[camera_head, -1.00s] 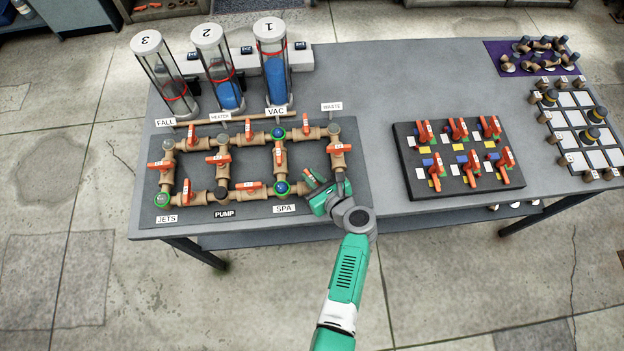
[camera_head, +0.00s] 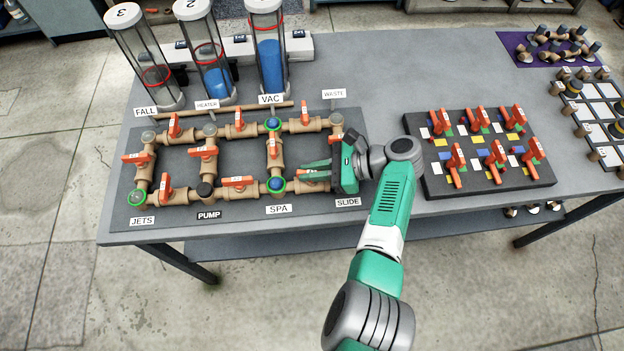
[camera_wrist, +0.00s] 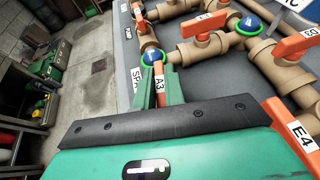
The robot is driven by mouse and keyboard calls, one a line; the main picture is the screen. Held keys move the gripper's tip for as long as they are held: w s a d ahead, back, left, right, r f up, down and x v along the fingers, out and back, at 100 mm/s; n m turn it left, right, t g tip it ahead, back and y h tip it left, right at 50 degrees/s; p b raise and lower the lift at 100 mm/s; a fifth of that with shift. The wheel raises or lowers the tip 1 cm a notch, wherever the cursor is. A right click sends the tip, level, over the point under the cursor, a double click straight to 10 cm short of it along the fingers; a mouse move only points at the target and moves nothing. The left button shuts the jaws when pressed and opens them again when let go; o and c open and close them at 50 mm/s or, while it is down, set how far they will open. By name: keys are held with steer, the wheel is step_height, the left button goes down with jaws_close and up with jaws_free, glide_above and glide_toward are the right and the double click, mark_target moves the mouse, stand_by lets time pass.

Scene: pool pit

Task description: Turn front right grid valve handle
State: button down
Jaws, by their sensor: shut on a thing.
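The front right valve handle, an orange lever labelled A3 (camera_wrist: 159,86), sits between the two green fingers of my gripper (camera_wrist: 160,90) in the wrist view. In the head view my gripper (camera_head: 315,173) comes in from the right at the front right of the pipe grid, between the SPA label (camera_head: 279,210) and the SLIDE label (camera_head: 348,202). The fingers are shut on the handle, which lies roughly along the front pipe run. The gripper body hides the right end of that run and most of the right side pipe.
Handle E4 (camera_wrist: 300,128) is close beside my gripper in the wrist view. Blue-topped joints with green rings (camera_head: 276,185) stand just left of the fingers. A black board of orange-handled valves (camera_head: 475,185) lies right of my arm. Glass cylinders (camera_head: 272,55) stand behind the grid.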

steer(key=shift+f+n+g+b, duration=0.15)
steer(key=shift+n+g+b, duration=0.95)
steer(key=shift+b, duration=0.7)
steer(key=c, duration=1.5)
jaws_free()
steer(key=b+v, duration=0.2)
steer(key=v, duration=0.1)
steer(key=b+v, duration=0.3)
steer(key=shift+w+d, duration=0.2)
steer(key=shift+d, duration=0.25)
steer(key=shift+d+r, duration=0.35)
steer(key=shift+r, duration=0.1)
